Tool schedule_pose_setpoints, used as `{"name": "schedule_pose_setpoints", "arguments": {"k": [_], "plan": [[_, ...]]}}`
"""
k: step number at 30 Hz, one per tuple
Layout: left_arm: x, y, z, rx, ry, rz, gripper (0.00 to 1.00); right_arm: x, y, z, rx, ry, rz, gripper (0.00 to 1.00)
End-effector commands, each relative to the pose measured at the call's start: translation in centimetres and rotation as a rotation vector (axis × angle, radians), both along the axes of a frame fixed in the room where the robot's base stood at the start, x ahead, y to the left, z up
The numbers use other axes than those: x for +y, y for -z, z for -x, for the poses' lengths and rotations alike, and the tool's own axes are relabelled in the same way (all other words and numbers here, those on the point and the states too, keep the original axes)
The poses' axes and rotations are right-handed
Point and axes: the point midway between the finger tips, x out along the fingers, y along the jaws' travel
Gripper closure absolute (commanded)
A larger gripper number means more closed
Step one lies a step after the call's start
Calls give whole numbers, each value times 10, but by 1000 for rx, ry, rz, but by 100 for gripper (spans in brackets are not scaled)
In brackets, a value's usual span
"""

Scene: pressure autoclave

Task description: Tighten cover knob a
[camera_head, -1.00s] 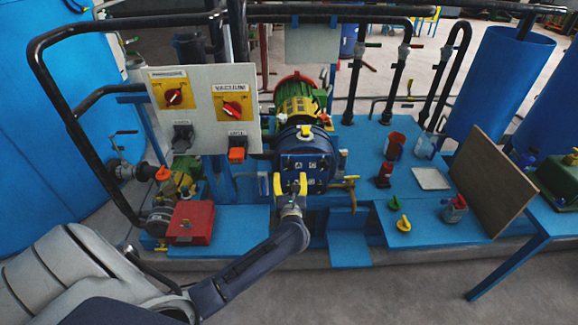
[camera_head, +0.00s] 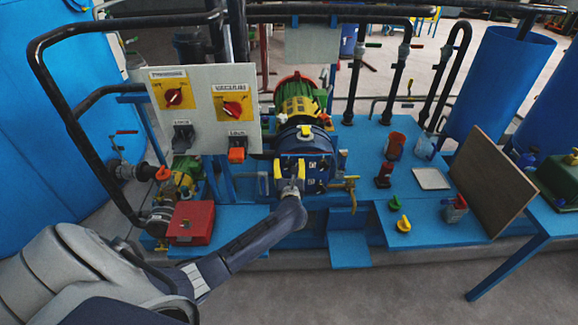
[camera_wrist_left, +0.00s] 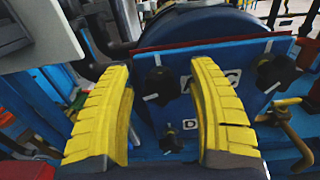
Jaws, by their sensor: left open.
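The blue autoclave cover (camera_head: 318,172) faces me and carries black star-shaped knobs. In the left wrist view one knob (camera_wrist_left: 159,85) sits between the yellow fingers of my left gripper (camera_wrist_left: 161,72), beyond their tips. Another knob (camera_wrist_left: 278,73) is at the right, and a smaller-looking one (camera_wrist_left: 170,139) is lower. A white label (camera_wrist_left: 213,79) sits between the upper two, partly hidden by the right finger; I cannot tell which knob is a. In the head view my left gripper (camera_head: 290,169) is open and empty in front of the cover. My right gripper is not in view.
A grey panel (camera_head: 203,128) with red switches stands left of the cover. A red box (camera_head: 190,222) lies below it. A brass-coloured valve (camera_head: 346,182) is right of the cover. Cups, yellow and green parts and a brown board (camera_head: 490,182) stand on the blue bench at the right.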

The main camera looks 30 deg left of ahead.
Motion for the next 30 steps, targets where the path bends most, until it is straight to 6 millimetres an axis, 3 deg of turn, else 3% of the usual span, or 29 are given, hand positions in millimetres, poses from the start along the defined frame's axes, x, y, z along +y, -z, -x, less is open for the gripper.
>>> {"name": "schedule_pose_setpoints", "arguments": {"k": [1,15,30], "plan": [[0,0,0,0,0,0,43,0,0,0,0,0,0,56],[0,0,0,0,0,0,95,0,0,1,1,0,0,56],[-1,-1,-1,108,-1,-161,95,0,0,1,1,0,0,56]]}}
